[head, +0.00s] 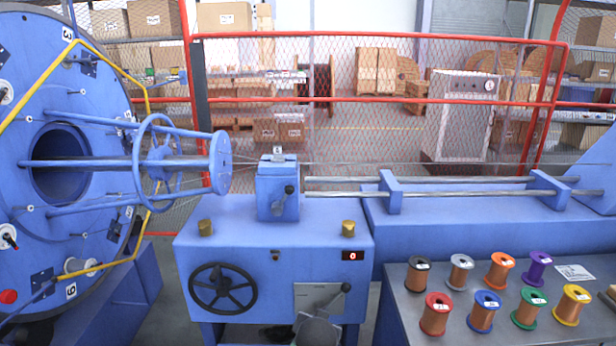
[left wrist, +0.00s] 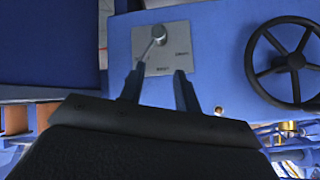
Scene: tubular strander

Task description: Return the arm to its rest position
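My left gripper (left wrist: 158,80) shows in the left wrist view with its two dark fingers apart and nothing between them. Beyond the fingertips is a light grey panel (left wrist: 175,60) with a lever (left wrist: 152,44); I cannot tell whether a finger touches the lever. In the head view the same lever (head: 346,288) slants up to the right over its panel (head: 308,295) on the blue cabinet. A grey shape at the bottom of that panel seems to be part of my left arm; its fingers cannot be made out there. My right gripper is in neither view.
A black handwheel (head: 223,289) sits left of the lever panel; it also shows in the left wrist view (left wrist: 290,60). The big blue strander disc (head: 95,120) stands at the left. A table (head: 400,312) with several wire spools is at the right. Red-framed mesh fencing (head: 380,100) stands behind.

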